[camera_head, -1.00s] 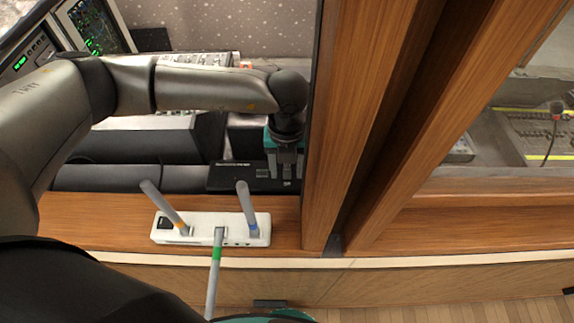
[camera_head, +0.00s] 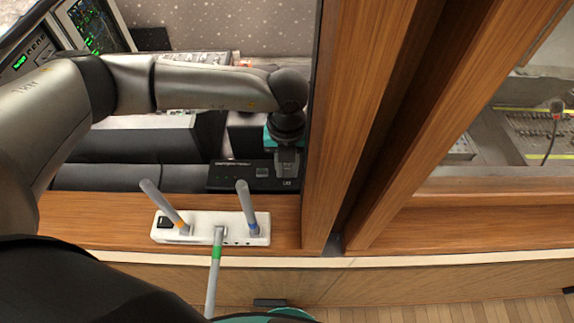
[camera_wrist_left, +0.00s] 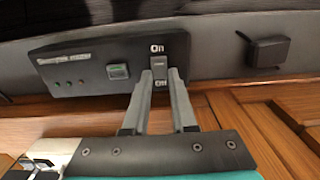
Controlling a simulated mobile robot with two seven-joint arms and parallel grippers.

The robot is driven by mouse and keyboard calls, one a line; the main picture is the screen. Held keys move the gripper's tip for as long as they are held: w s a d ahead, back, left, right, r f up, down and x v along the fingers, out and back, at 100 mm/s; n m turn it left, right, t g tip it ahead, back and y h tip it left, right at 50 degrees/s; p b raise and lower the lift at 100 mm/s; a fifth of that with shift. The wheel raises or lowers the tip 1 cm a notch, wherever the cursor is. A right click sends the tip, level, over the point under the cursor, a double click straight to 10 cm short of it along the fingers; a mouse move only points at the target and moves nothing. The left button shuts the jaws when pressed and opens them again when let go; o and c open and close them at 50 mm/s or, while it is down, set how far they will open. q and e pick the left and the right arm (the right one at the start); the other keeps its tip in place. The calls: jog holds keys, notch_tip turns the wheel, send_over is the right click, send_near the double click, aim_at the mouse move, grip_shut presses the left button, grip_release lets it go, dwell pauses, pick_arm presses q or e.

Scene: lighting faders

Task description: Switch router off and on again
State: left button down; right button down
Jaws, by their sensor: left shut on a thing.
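A black box (camera_head: 232,178) with an On/Off switch lies against the dark panel behind the wooden ledge. I cannot tell which position the switch is in. A white router (camera_head: 205,238) with three grey antennas sits on the ledge in front. My right gripper is out of view.
A thick wooden post (camera_head: 345,110) stands close to the right of my left gripper. The router's antennas stick up in front of the box. Mixing desks and a screen (camera_head: 98,25) are behind the ledge. A small black block (camera_wrist_left: 268,52) is right of the switch.

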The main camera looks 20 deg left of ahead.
pick_arm(q)
jog(key=shift+w+a+f+g+h+b, duration=0.1)
jog(key=shift+w+g+h+b, duration=0.25)
jog(key=shift+g+b, duration=0.6)
jog(key=shift+g, duration=0.45)
jog(key=shift+r, duration=0.2)
jog(key=c, duration=0.7)
grip_release()
jog(key=b+v, duration=0.3)
jog(key=v, duration=1.2)
jog(key=shift+w+a+r, duration=0.1)
jog(key=shift+r, duration=0.05)
